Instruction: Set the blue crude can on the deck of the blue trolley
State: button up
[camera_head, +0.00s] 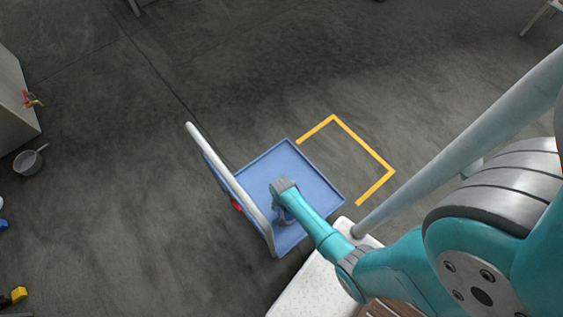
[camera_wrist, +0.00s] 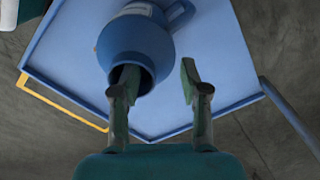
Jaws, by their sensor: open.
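The blue can (camera_wrist: 133,40) shows in the wrist view over the deck, its open round mouth toward me and its handle at the upper right. It appears to rest on the deck, but its contact is hidden. In the head view I cannot make the can out. The blue trolley (camera_head: 316,180) stands on the floor with its flat deck and low rim; its deck also fills much of the wrist view (camera_wrist: 225,60). My gripper (camera_wrist: 158,78) is open above the deck. Its left finger overlaps the can's mouth; its right finger is apart from the can.
The trolley's pale push handle (camera_head: 229,185) rises at the deck's left side. A yellow floor marking (camera_head: 365,140) lies right of the trolley. A grey pot (camera_head: 28,162) and a yellow item (camera_head: 19,294) are at far left. The floor behind the trolley is clear.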

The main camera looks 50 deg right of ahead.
notch_tip(320, 180, up, 8)
jog(key=shift+r, duration=0.15)
jog(key=s+a+r+n+t+h, duration=0.1)
jog(key=s+a+r+n+t, duration=0.5)
jog(key=s+r, duration=0.55)
jog(key=s+a+r+n+t, duration=0.1)
jog(key=s+r+t, duration=0.1)
jog(key=r, duration=0.8)
jog(key=s+a+r+n+t, duration=0.1)
jog(key=s+r+t, duration=0.2)
jog(key=r, duration=0.7)
jog(key=s+a+r+n+t, duration=0.1)
jog(key=s+a+r+t, duration=0.1)
jog(key=r, duration=0.8)
jog(key=shift+s+r+t+y, duration=0.3)
jog(key=shift+s+t+y, duration=0.1)
jog(key=shift+s+t, duration=0.45)
